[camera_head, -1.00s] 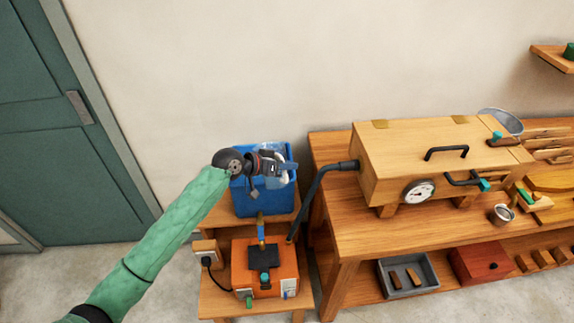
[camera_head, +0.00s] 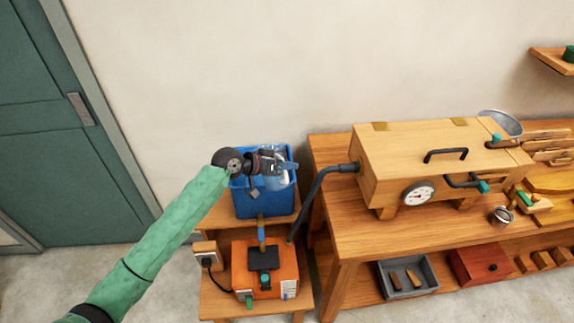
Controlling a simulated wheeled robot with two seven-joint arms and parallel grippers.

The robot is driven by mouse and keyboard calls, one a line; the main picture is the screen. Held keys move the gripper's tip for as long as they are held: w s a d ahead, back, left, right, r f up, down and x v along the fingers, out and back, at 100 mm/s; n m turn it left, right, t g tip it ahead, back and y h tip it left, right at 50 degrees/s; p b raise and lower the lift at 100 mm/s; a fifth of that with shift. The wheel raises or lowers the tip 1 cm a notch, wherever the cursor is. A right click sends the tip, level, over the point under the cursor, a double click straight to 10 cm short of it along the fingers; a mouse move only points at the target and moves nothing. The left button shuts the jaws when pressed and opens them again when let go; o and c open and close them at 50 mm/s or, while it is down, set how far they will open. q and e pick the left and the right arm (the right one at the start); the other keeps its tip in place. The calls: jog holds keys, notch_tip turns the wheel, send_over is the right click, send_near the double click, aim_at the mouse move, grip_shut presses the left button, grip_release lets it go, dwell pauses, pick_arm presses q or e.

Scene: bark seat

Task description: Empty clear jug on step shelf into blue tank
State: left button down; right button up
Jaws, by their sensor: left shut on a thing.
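The blue tank (camera_head: 262,204) stands on the upper step of the wooden step shelf (camera_head: 215,212), against the wall. My left gripper (camera_head: 284,166) is over the tank's opening, its arm reaching in from the left. It is shut on the clear jug (camera_head: 281,179), which shows as a pale, see-through shape at the mouth of the tank. The gripper hides much of the jug. The jug looks tilted, but I cannot tell how much liquid is in it. My right gripper is not in view.
An orange box (camera_head: 270,272) with a black top and a plug with a cable stand on the lower step. A black hose (camera_head: 312,192) runs from it to the wooden chest (camera_head: 440,165) on the bench right of the tank. A green door (camera_head: 60,130) is at left.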

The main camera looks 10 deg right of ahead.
pick_arm(q)
jog(key=shift+w+r, duration=0.1)
jog(key=shift+r, duration=0.15)
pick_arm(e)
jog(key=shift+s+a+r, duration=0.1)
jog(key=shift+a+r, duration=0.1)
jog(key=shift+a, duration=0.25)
